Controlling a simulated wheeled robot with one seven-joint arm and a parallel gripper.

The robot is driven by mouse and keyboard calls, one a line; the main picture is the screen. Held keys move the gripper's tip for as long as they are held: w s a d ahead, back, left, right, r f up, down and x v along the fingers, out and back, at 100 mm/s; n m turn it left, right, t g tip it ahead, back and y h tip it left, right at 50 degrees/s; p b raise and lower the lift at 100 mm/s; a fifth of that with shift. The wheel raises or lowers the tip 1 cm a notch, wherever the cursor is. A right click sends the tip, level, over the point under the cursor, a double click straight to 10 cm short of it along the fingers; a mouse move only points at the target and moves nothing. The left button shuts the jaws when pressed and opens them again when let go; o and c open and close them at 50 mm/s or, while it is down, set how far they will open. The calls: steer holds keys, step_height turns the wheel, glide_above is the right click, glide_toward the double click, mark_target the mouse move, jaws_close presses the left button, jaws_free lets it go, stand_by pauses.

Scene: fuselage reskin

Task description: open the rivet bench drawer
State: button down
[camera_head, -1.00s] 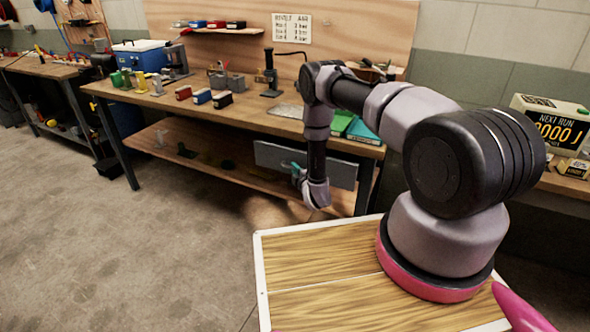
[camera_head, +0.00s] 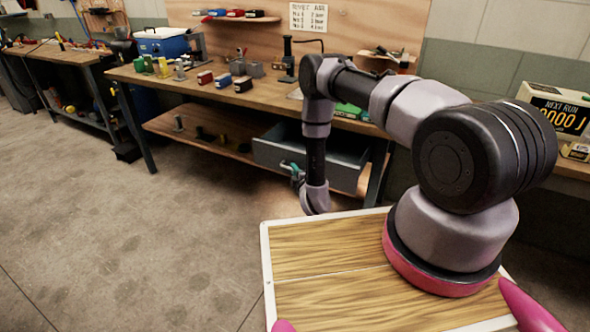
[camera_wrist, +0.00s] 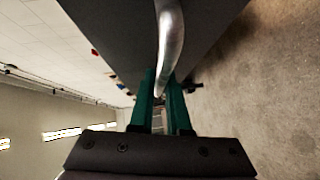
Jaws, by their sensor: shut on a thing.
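The rivet bench drawer (camera_head: 276,151) is a grey box under the bench top, pulled out, with its open inside showing in the head view. My gripper (camera_head: 294,170) is at the drawer's front face. In the wrist view its two green fingers (camera_wrist: 161,88) are shut on the bar handle (camera_wrist: 170,40), a pale metal bar across the dark drawer front (camera_wrist: 115,30). In the head view my arm hides part of the drawer front, and the handle is too small to make out.
The wooden rivet bench (camera_head: 205,91) carries small coloured boxes (camera_head: 243,84), tools and a green item. A lower shelf (camera_head: 190,128) holds small dark parts. Open concrete floor (camera_head: 110,220) lies in front. A second bench (camera_head: 60,56) stands at the far left.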

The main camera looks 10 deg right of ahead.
steer(key=shift+d, duration=0.1)
steer(key=c, duration=0.9)
jaws_free()
steer(key=v, duration=1)
steer(key=shift+s, duration=0.4)
